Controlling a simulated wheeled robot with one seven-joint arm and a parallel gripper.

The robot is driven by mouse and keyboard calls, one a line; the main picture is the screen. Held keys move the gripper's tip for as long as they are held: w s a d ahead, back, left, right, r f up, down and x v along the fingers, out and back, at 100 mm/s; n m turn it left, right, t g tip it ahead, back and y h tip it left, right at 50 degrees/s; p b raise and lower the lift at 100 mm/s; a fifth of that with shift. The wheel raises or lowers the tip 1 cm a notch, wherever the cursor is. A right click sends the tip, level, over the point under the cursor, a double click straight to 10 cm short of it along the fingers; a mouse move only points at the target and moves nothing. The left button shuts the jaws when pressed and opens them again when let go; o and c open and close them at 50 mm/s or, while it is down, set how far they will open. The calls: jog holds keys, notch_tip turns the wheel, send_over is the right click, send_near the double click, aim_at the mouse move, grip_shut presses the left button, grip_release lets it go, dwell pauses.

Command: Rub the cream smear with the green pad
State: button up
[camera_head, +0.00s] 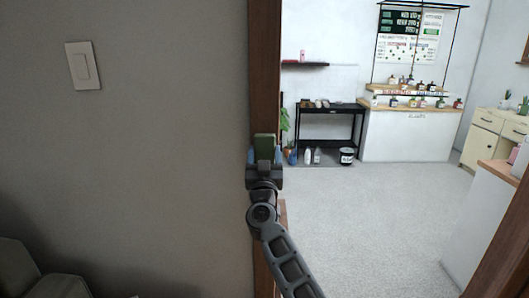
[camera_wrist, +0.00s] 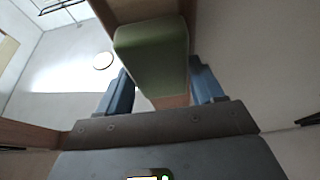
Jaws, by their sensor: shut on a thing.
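My gripper (camera_head: 264,160) is raised in front of the brown wooden door frame (camera_head: 265,60) and is shut on the green pad (camera_head: 264,142). In the wrist view the green pad (camera_wrist: 150,58) lies between the two blue fingers, with brown wood of the frame beyond and below it. I cannot tell whether the pad touches the wood. The cream smear does not show in either view; the pad or gripper may hide it.
A grey wall with a light switch (camera_head: 83,65) is on the left. Through the doorway on the right are open pale floor (camera_head: 375,220), a black shelf table (camera_head: 332,122), a plant (camera_head: 285,125) and a white counter (camera_head: 415,135). A dark green seat (camera_head: 30,275) is at lower left.

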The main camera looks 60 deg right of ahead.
notch_tip(320, 180, down, 11)
jog(key=b, duration=0.5)
jog(key=shift+b, duration=0.35)
dwell(0.7)
jog(key=shift+a+r, duration=0.1)
jog(key=shift+a, duration=0.05)
jog(key=shift+s+a+p, duration=0.5)
jog(key=shift+a+p, duration=0.25)
jog(key=shift+a, duration=0.1)
jog(key=shift+s+a+p, duration=0.55)
jog(key=shift+a+p, duration=0.15)
jog(key=shift+a, duration=0.15)
jog(key=shift+s+a+p, duration=0.5)
jog(key=shift+a+p, duration=0.25)
jog(key=shift+a, duration=0.1)
